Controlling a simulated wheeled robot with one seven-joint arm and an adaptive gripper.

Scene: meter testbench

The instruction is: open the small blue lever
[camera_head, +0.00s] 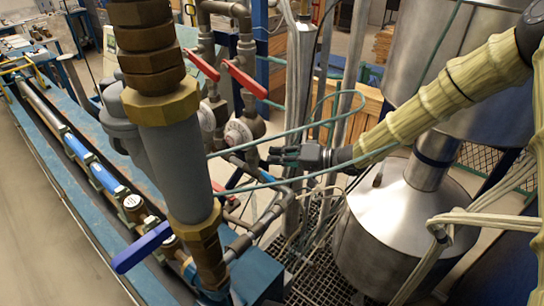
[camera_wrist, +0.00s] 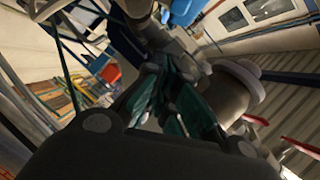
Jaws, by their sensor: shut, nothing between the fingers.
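A blue lever (camera_head: 142,247) sticks out to the left from the pipework at the foot of the thick grey pipe in the head view. I cannot tell whether it is the small blue lever. My gripper (camera_head: 273,155) is to its upper right, pointing left, beyond the thick pipe and clear of this lever. Its fingers are shut and empty. In the wrist view my gripper's dark teal fingers (camera_wrist: 168,88) fill the middle. A bright blue part (camera_wrist: 184,12) shows beyond them at the top; I cannot tell what it is.
Red levers (camera_head: 243,79) sit on valves left of my gripper. The thick grey pipe (camera_head: 180,165) stands in front of them. Green hoses cross near my gripper. A steel tank (camera_head: 400,220) stands below my arm. A blue bench (camera_head: 75,180) carries meters at left.

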